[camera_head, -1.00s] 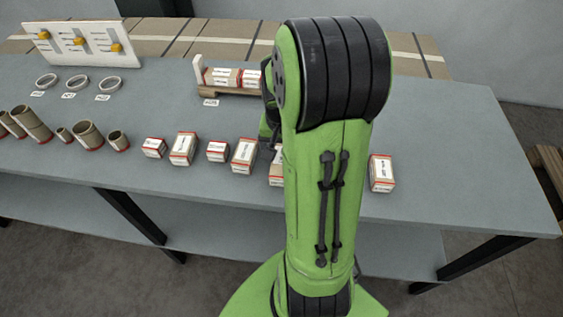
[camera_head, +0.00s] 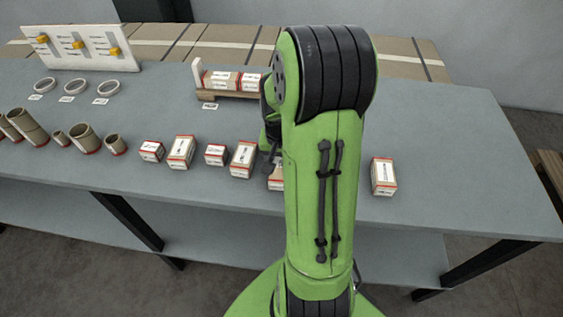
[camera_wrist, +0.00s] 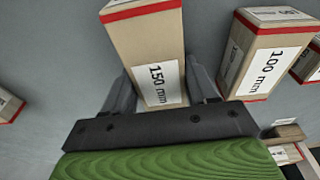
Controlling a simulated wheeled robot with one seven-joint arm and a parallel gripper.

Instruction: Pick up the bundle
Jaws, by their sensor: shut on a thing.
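The bundle (camera_wrist: 150,52) is a tan box-shaped pack with red edges and a white "150 mm" label. My gripper (camera_wrist: 158,88) is shut on it, one dark finger on each side. In the head view my green arm hides most of my gripper. A partly hidden tan pack (camera_head: 277,179) shows beside the arm there and seems to be the same bundle. I cannot tell whether it is clear of the table.
A "100 mm" pack (camera_wrist: 266,58) stands close beside the bundle. Several similar packs stand in a row to the left, and one pack (camera_head: 383,176) stands alone to the right. A wooden tray (camera_head: 232,93) with packs is behind. Tubes (camera_head: 82,138) and rings are at left.

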